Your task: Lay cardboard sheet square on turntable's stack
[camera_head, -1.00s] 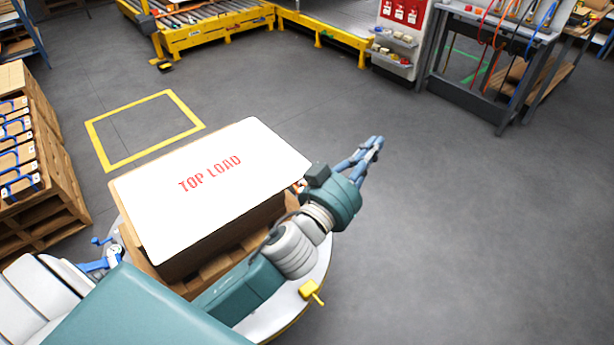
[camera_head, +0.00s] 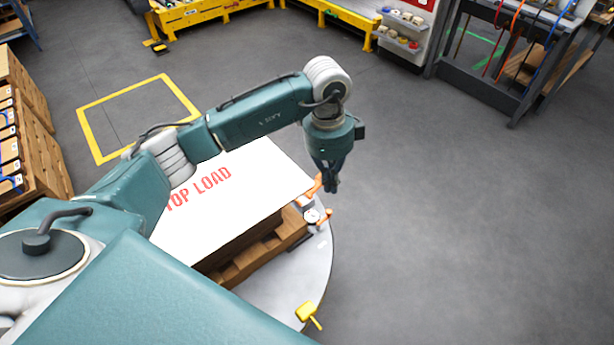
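A white sheet lettered "TOP LOAD" (camera_head: 240,190) lies flat on top of the brown stack (camera_head: 262,240) on the round grey turntable (camera_head: 285,287). My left arm crosses over the sheet and hides its far left part. The sheet's near left part is hidden by a teal part of my body, so I cannot tell how square it lies. My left gripper (camera_head: 329,180) points down just beyond the sheet's right corner, beside an orange clamp (camera_head: 325,216). Its dark fingers look close together, but their opening is unclear. My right gripper is not in view.
A yellow handle (camera_head: 308,312) sticks out at the turntable's near edge. A yellow floor square (camera_head: 88,133) lies behind it, and wooden crates (camera_head: 38,140) stand at the left. A grey workbench (camera_head: 485,82) stands at the back right. The floor on the right is clear.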

